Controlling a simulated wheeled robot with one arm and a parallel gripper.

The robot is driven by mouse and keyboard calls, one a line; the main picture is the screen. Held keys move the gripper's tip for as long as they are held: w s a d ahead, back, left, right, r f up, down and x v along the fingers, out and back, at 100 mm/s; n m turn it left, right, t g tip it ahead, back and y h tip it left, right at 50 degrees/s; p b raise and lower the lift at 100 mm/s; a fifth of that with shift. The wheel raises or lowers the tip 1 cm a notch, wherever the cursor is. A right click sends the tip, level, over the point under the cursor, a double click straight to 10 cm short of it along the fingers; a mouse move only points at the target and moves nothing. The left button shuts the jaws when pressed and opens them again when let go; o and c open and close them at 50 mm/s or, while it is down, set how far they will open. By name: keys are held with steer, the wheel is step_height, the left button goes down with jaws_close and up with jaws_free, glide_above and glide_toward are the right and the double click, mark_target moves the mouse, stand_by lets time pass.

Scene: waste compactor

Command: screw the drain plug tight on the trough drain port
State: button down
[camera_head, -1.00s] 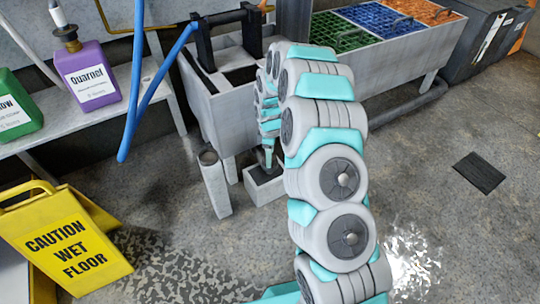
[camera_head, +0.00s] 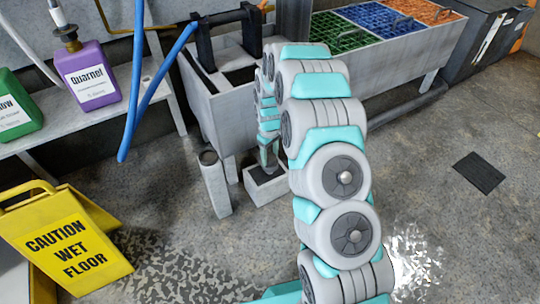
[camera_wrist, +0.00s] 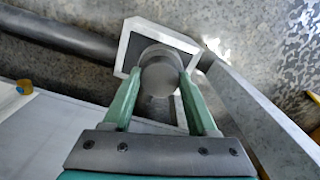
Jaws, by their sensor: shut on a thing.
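In the wrist view, my gripper (camera_wrist: 160,78) is shut on a round grey piece, which looks like the drain plug (camera_wrist: 159,76). The fingers press on it from both sides. In the head view, my gripper (camera_head: 268,157) is small and low beside the grey trough (camera_head: 228,115), just above a small open box on the floor. The plug cannot be made out there. The drain port is not clearly visible in either view, so I cannot tell whether the plug touches it.
The small box (camera_head: 266,190) has a pale rim and dark inside; it also shows in the wrist view (camera_wrist: 127,45). A blue hose (camera_head: 138,80) hangs nearby. A yellow wet-floor sign (camera_head: 65,245) stands front left.

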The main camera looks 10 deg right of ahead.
steer(key=m, duration=0.3)
steer(key=shift+m, duration=0.4)
steer(key=m, duration=0.4)
steer(key=shift+c, duration=0.6)
jaws_free()
steer(key=shift+c, duration=0.4)
